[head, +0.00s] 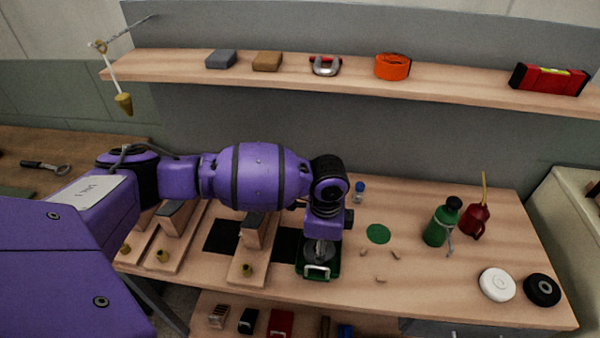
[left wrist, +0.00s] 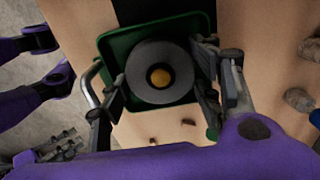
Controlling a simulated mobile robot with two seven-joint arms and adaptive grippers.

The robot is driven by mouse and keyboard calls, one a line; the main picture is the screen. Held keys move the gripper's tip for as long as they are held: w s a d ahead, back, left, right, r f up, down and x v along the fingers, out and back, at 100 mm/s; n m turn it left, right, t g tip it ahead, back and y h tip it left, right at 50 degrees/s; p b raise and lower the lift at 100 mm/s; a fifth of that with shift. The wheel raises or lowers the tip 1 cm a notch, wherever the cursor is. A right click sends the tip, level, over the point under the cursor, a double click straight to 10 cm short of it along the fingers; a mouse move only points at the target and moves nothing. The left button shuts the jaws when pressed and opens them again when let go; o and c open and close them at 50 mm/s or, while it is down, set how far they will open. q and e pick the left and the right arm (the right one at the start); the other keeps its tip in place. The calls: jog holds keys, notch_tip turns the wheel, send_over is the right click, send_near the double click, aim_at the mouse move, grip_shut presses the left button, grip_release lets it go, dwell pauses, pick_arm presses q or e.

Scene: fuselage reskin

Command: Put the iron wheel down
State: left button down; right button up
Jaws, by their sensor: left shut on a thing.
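The iron wheel (head: 320,254) is a grey disc. In the left wrist view the wheel (left wrist: 142,92) lies flat with a brass-coloured centre. It is over a green tray (head: 335,272), whose rim (left wrist: 106,48) surrounds much of it. I cannot tell whether it touches the tray floor. My left gripper (head: 321,240) points down over the tray. In the left wrist view my left gripper (left wrist: 158,88) has a finger on each side of the wheel and is shut on it. My right gripper (left wrist: 60,147) seems to show at the lower left there, its opening unclear.
Wooden blocks on boards (head: 250,262) stand left of the tray. A green round patch (head: 378,234) and small brown pieces lie to its right. Farther right are a green bottle (head: 437,228), red oil can (head: 475,219), white disc (head: 497,285) and black disc (head: 542,290). A shelf (head: 455,88) runs above.

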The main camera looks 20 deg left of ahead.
pick_arm(q)
jog(key=shift+w+r, duration=0.1)
jog(key=shift+w, duration=0.05)
jog(key=c, duration=0.8)
grip_release()
jog(key=shift+c, duration=0.2)
notch_tip(320, 180, up, 12)
jog(key=p, duration=0.1)
